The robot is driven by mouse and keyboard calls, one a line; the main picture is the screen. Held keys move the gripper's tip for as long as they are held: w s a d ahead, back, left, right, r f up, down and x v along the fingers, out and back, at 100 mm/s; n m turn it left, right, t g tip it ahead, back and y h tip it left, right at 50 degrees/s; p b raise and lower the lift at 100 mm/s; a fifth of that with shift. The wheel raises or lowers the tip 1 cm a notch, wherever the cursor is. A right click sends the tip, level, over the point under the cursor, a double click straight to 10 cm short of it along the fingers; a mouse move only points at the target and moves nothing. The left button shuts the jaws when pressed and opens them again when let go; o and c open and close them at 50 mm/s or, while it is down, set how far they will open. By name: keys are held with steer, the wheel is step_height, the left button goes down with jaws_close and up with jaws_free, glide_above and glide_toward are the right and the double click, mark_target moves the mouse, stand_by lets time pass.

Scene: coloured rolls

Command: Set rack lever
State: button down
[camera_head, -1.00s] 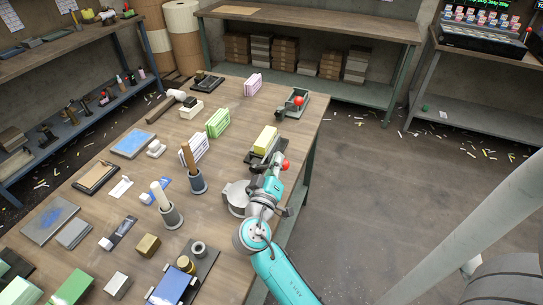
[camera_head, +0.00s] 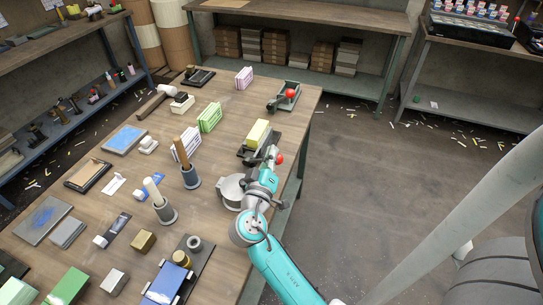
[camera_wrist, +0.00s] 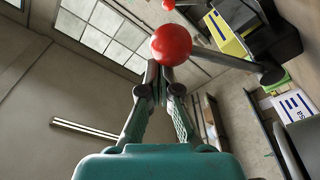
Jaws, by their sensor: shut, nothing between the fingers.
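A dark rack (camera_head: 262,141) near the table's right edge holds a yellow block (camera_head: 257,134). Its lever ends in a red ball knob (camera_head: 279,158), beside my gripper. In the wrist view the red knob (camera_wrist: 171,45) is large, just past the fingertips, with a dark rod to its right. My gripper (camera_wrist: 158,85) is shut and empty, its fingertips just below the knob in that view; whether they touch it I cannot tell. In the head view my gripper (camera_head: 269,158) is small and partly hidden by my wrist. The rack and yellow block (camera_wrist: 229,40) show at the upper right.
A second fixture with a red knob (camera_head: 292,93) stands farther back. A round grey metal pot (camera_head: 231,190) stands just left of my wrist. Green (camera_head: 209,117) and purple-white (camera_head: 186,141) blocks stand left of the rack. The floor right of the table is open.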

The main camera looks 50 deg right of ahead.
steer(key=s+a+r, duration=0.2)
steer(key=a, duration=0.7)
steer(key=shift+s, duration=0.2)
